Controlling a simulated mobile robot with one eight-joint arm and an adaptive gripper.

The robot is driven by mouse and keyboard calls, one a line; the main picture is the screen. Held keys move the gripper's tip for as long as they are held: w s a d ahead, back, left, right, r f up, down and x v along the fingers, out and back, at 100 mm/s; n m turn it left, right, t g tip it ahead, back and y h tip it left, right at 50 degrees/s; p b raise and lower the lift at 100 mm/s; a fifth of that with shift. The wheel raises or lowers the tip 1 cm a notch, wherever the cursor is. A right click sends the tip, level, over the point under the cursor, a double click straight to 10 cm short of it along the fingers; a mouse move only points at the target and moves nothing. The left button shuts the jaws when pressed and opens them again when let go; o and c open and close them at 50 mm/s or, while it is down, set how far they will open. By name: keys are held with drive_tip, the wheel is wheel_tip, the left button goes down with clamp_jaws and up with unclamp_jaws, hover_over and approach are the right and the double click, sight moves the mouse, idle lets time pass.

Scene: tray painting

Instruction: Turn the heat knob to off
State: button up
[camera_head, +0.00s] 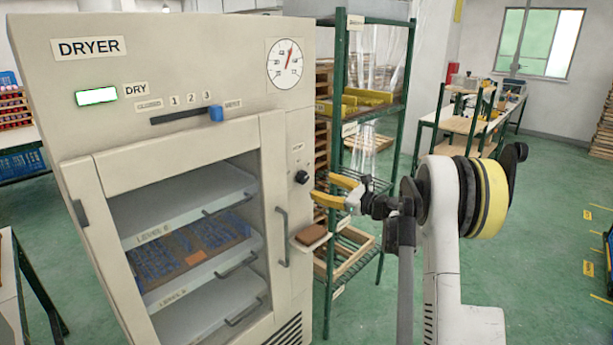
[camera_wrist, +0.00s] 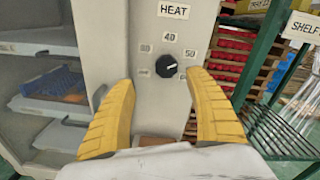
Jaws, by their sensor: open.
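The heat knob (camera_wrist: 167,66) is a round black dial on the dryer's narrow right-hand panel, below a HEAT label (camera_wrist: 173,11). Its pale pointer mark faces right and slightly up, below the 50 mark. The other small marks to its left are too blurred to read. The knob also shows in the head view (camera_head: 301,177). My gripper (camera_wrist: 162,79) has its two yellow fingers apart, one on each side of the knob as the wrist camera sees it. In the head view my gripper (camera_head: 328,191) is just right of the knob, apart from it and empty.
The dryer (camera_head: 120,140) has a glass door with a handle (camera_head: 282,237) left of the knob. A small ledge with a brown block (camera_head: 311,235) juts out below the knob. A green shelf rack (camera_head: 397,110) stands close behind my gripper.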

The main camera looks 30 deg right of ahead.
sight(305, 177)
drive_tip(key=shift+m+t, duration=0.3)
drive_tip(key=b+x, duration=0.1)
drive_tip(key=x, duration=0.6)
drive_tip(key=d+b+x, duration=0.1)
drive_tip(key=x, duration=0.2)
drive_tip(key=shift+w+f+b, duration=0.25)
drive_tip(key=shift+w+b, duration=0.05)
drive_tip(key=shift+w, duration=0.05)
drive_tip(key=c, duration=1.2)
